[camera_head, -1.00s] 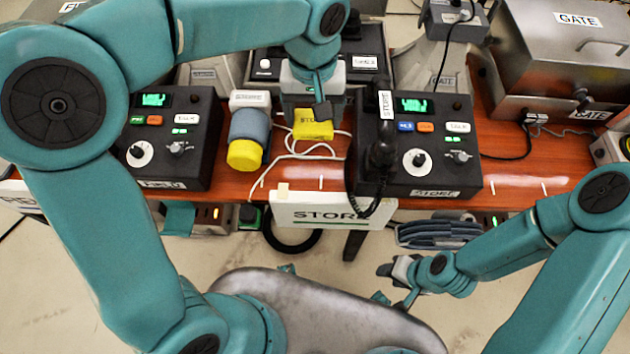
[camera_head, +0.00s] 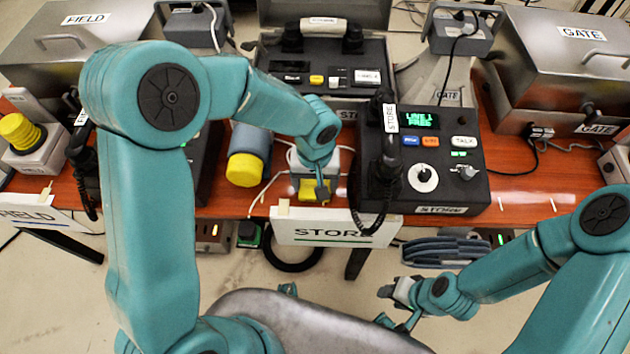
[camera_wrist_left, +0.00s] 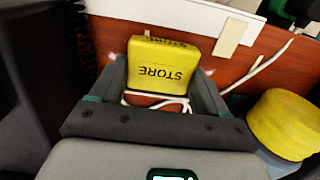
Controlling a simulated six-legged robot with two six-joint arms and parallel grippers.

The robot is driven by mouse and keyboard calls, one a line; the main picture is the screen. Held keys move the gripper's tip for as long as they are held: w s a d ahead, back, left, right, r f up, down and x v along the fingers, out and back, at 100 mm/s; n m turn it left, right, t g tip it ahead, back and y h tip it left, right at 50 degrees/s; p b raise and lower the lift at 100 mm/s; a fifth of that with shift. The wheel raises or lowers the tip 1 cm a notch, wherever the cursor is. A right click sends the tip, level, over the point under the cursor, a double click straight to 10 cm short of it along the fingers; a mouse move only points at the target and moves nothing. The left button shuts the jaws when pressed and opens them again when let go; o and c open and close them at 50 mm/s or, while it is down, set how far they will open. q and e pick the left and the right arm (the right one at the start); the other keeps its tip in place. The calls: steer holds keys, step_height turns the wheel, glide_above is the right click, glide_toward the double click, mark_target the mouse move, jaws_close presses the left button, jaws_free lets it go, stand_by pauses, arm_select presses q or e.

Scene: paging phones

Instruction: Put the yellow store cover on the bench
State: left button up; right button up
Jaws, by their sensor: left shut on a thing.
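The yellow store cover (camera_head: 308,190) is low over the front part of the red-brown bench (camera_head: 520,185), just behind the STORE sign. In the left wrist view the cover (camera_wrist_left: 160,68) sits between the two fingers, its STORE lettering facing the camera. My left gripper (camera_head: 318,190) is shut on it, and it also shows in the left wrist view (camera_wrist_left: 160,90). I cannot tell whether the cover touches the bench. My right gripper (camera_head: 392,292) is away from the bench at the lower right, its jaws too small to judge.
A grey-blue cylinder with a yellow end (camera_head: 245,168) lies left of the cover. The black store phone unit (camera_head: 445,185) stands to the right. White cord (camera_wrist_left: 258,68) runs near the cover. The STORE sign (camera_head: 335,228) hangs at the front edge.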

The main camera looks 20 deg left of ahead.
mark_target(315, 186)
arm_select(q)
steer(key=shift+f, duration=0.1)
steer(key=shift+f, duration=0.15)
steer(key=o, duration=1)
steer(key=shift+o, duration=0.2)
steer(key=shift+r, duration=0.3)
step_height(315, 186, up, 12)
steer(key=p, duration=0.1)
steer(key=shift+p, duration=0.35)
steer(key=shift+s+f, duration=0.1)
steer(key=shift+f, duration=0.05)
